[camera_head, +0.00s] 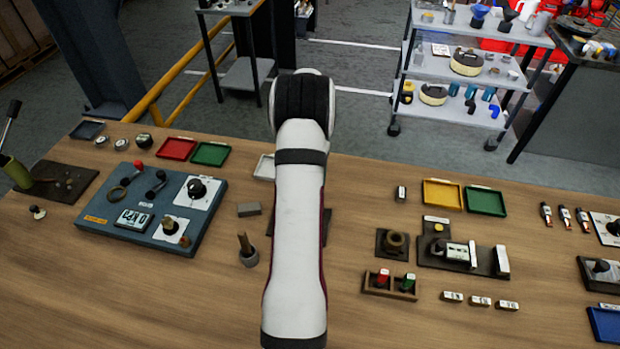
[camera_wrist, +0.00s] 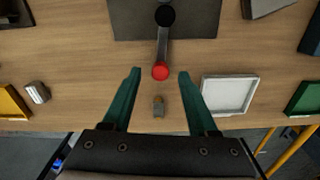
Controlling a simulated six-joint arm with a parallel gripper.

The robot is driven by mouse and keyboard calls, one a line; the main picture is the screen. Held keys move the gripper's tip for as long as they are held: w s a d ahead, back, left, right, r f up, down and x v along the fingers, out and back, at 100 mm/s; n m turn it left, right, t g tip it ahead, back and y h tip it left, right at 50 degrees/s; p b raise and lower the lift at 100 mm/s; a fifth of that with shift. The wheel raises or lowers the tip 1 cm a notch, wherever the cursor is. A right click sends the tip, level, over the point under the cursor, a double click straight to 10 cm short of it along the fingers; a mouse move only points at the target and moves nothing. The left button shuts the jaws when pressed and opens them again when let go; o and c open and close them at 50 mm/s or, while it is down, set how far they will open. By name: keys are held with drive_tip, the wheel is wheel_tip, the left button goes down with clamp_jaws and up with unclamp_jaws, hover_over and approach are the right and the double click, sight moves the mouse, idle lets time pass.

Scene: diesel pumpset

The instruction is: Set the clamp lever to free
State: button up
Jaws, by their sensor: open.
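A clamp lever (camera_wrist: 163,46) with a red ball knob (camera_wrist: 160,72) shows in the wrist view. Its arm runs from a black round pivot (camera_wrist: 165,15) on a dark plate (camera_wrist: 205,22) to the knob beyond the plate's edge. My gripper (camera_wrist: 160,73) is open, with one green finger on each side of the knob and a gap on both sides. I cannot tell its height above the knob. In the head view my arm hides the lever and the gripper. No position marking for the lever is readable.
A white tray (camera_wrist: 229,95) lies close to the right finger in the wrist view. A small upright piece (camera_wrist: 158,105) shows between the fingers. The head view has a blue gauge panel (camera_head: 150,214) on the left and a dark fixture (camera_head: 465,245) on the right.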

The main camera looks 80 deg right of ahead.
drive_tip(key=shift+f, duration=0.5)
clamp_jaws()
drive_tip(key=shift+r, duration=0.1)
idle(1.0)
